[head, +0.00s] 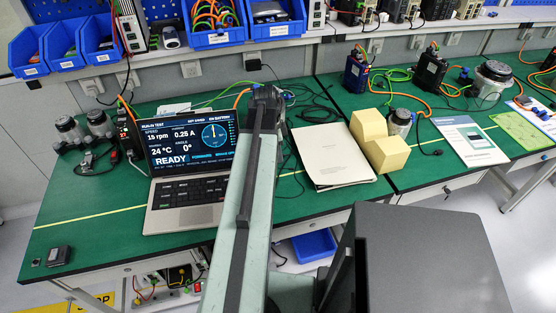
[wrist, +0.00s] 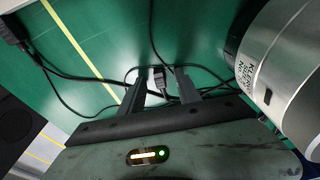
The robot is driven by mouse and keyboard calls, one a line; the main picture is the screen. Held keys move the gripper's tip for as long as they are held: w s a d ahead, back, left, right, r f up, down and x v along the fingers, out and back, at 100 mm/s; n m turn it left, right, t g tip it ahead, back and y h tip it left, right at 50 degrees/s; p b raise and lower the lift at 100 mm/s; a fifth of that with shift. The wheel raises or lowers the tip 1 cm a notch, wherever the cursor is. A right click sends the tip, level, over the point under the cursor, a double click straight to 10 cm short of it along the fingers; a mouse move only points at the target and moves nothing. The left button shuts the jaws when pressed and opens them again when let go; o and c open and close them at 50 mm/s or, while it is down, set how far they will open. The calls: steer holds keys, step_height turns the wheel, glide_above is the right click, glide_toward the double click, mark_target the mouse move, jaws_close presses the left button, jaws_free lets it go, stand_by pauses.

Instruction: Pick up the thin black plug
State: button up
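In the wrist view, a thin black plug (wrist: 158,77) with a cable lies on the green bench top, between my gripper's two dark fingers as seen from the camera. My gripper (wrist: 160,88) is open, with a gap on each side of the plug. I cannot tell how far the fingertips are above the bench. In the head view, the end of my arm (head: 265,97) reaches over the bench just right of the laptop. The arm hides the fingers and the plug there.
A silver cylinder (wrist: 285,65) stands close on the right in the wrist view, and black cables lie around the plug. The head view shows a laptop (head: 190,150), a paper booklet (head: 333,157) and yellow foam blocks (head: 385,153). Blue bins (head: 62,47) line the shelf.

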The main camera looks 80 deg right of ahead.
steer(key=shift+r, duration=0.1)
jaws_close()
